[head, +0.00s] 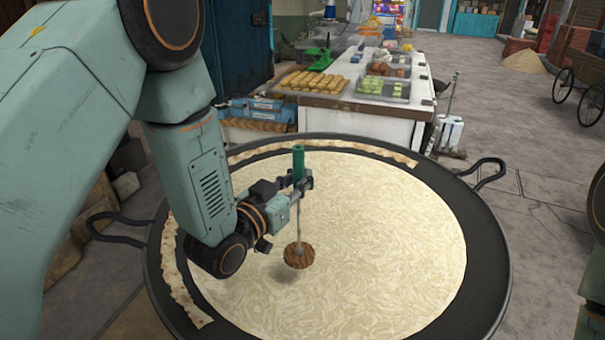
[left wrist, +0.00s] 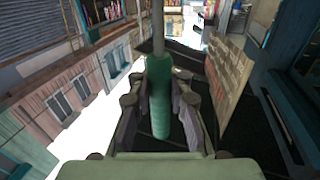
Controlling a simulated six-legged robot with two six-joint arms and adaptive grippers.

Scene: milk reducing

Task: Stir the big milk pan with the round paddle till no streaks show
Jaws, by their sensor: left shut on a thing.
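The big milk pan (head: 487,265) is wide, black and round, with cream-coloured milk (head: 375,255) that shows pale streaks all over. My left gripper (head: 302,183) is over the left middle of the pan, shut on the green handle of the round paddle (head: 299,257). The paddle hangs upright with its brown wooden disc low, and the whole disc shows against the milk. I cannot tell whether it touches the surface. The green handle (left wrist: 159,100) also shows between the fingers in the left wrist view. My right gripper is not in view.
A crusty milk skin (head: 330,144) lines the pan's back and left inner rim. Loop handles stick out at the left (head: 112,228) and right (head: 488,170). Behind stands a white counter (head: 378,125) with trays of sweets (head: 315,83). A cart (head: 582,65) stands far right.

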